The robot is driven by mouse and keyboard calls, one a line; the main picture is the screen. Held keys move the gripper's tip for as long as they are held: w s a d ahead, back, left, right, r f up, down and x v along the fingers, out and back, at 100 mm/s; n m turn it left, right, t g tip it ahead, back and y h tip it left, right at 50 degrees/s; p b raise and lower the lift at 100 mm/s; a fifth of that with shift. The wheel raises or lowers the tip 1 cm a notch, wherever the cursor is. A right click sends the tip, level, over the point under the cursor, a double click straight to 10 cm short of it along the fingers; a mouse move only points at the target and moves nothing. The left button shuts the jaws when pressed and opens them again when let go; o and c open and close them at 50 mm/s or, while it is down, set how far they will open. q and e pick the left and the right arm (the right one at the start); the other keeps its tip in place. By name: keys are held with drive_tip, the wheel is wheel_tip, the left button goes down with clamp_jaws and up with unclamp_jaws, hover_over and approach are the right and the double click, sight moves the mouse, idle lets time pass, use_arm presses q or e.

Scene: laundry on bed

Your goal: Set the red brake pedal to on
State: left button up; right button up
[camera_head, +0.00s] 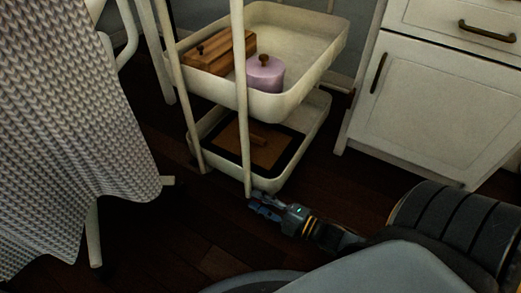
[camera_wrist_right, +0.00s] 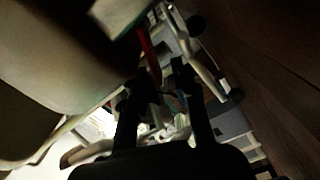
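A narrow red pedal (camera_wrist_right: 149,57) shows in the wrist view under the pale underside of a cart, beside a light leg. I cannot tell whether it is on or off. The head view does not show the red part. My right gripper (camera_head: 260,203) is low near the floor, at the foot of the cart's front leg. In the wrist view the two dark fingers of this gripper (camera_wrist_right: 160,90) stand apart with nothing clearly held between them. The pedal appears beyond the fingertips, and contact is not visible. My left gripper is not in view.
The white cart (camera_head: 318,83) holds a wooden box (camera_head: 222,53) and a lilac jar (camera_head: 265,76) on its upper tray, and a brown board (camera_head: 262,146) below. A white cabinet (camera_head: 435,110) stands right. A knitted cloth (camera_head: 75,130) hangs left. Dark floor (camera_head: 165,235) is open in front.

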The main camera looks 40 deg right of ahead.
clamp_jaws()
drive_tip(key=shift+s+a+f+n+p, duration=0.1)
drive_tip(key=shift+f+n+p, duration=0.25)
drive_tip(key=shift+n+p, duration=0.4)
drive_tip(key=shift+f+n+p, duration=0.35)
drive_tip(key=shift+f+n, duration=0.1)
drive_tip(key=shift+n, duration=0.3)
drive_tip(key=f+n, duration=0.1)
drive_tip(key=n, duration=0.2)
drive_tip(key=shift+f, duration=0.4)
drive_tip(key=shift+d+f+n, duration=0.1)
drive_tip(key=shift+f+n, duration=0.2)
drive_tip(key=shift+n, duration=0.4)
drive_tip(key=shift+d+f+n, duration=0.1)
drive_tip(key=shift+f+n, duration=0.2)
drive_tip(key=shift+n, duration=0.4)
